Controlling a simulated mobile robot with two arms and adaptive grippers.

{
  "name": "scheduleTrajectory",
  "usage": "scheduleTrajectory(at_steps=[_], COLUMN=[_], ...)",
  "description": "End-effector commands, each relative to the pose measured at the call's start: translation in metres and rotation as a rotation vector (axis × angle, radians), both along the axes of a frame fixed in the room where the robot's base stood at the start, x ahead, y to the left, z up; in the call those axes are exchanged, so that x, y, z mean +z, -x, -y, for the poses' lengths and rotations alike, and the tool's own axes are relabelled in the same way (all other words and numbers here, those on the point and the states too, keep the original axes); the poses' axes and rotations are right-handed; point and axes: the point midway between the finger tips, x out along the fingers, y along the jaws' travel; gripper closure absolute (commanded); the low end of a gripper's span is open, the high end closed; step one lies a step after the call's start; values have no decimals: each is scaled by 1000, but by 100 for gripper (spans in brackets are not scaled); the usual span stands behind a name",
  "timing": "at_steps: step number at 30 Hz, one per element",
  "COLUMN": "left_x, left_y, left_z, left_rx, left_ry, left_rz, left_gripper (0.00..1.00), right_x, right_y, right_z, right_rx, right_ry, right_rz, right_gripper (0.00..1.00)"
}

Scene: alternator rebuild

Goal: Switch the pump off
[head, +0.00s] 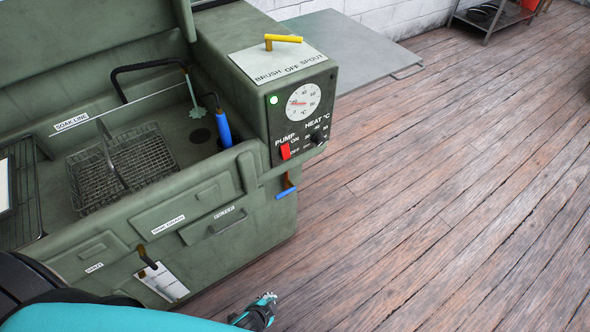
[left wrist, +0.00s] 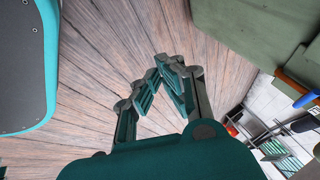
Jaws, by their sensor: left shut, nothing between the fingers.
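The green parts washer has a control box (head: 262,85) at its right end. On the box front is a red PUMP rocker switch (head: 285,151), between the ON and OFF labels; I cannot tell for sure which way it is tipped. A small green lamp (head: 273,100) glows above it. My left gripper (head: 266,300) is low in front of the washer, below and apart from the switch. In the left wrist view my left gripper (left wrist: 165,75) is shut and empty, above the wooden floor. My right gripper is not in view.
A HEAT knob (head: 317,139) and a dial (head: 303,101) sit beside the switch. A yellow lever (head: 283,39) is on the box top. A blue-handled lever (head: 286,192) sticks out below the switch. The wooden floor (head: 430,200) to the right is clear.

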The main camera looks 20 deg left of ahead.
Motion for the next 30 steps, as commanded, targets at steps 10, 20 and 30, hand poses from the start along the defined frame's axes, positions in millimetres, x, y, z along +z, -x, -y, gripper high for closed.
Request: scheduleTrajectory(at_steps=[10, 20, 30], left_x=[279, 346, 345], left_y=[-153, -158, -168], left_z=[37, 31, 30], left_rx=[-240, -218, -219], left_ry=[-447, -556, -553], left_rz=[675, 795, 795], left_gripper=[100, 100, 100], right_x=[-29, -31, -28], right_y=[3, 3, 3], right_z=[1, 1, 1], right_rx=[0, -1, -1], right_ry=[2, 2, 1], right_rz=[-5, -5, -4], right_gripper=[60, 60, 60])
